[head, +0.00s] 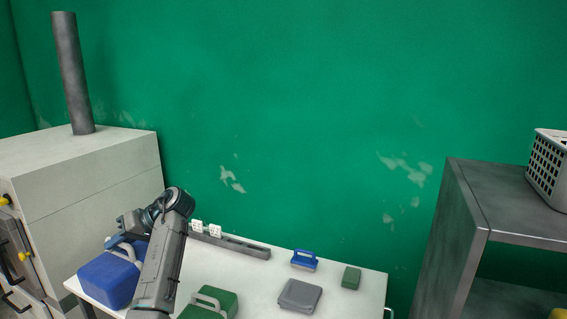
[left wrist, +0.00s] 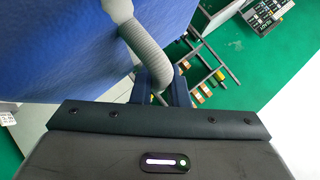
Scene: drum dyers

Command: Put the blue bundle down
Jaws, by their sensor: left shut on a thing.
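The blue bundle (head: 108,282) is a large block with a pale grey handle, at the left end of the white table (head: 258,284) in the head view. My left gripper (head: 132,236) is at its top, partly hidden behind my own arm. In the left wrist view, the jaws (left wrist: 162,88) are shut on the ribbed grey handle (left wrist: 140,45), and the bundle's blue side (left wrist: 60,50) fills the upper left. I cannot tell whether the bundle's underside touches the table. My right gripper is not in view.
A green bundle (head: 226,300), a grey folded item (head: 300,296), a small blue item with a handle (head: 304,259) and a small green block (head: 351,277) are on the table. A power strip (head: 238,245) lies along the back. A pale machine (head: 80,170) stands left, a metal shelf (head: 465,215) right.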

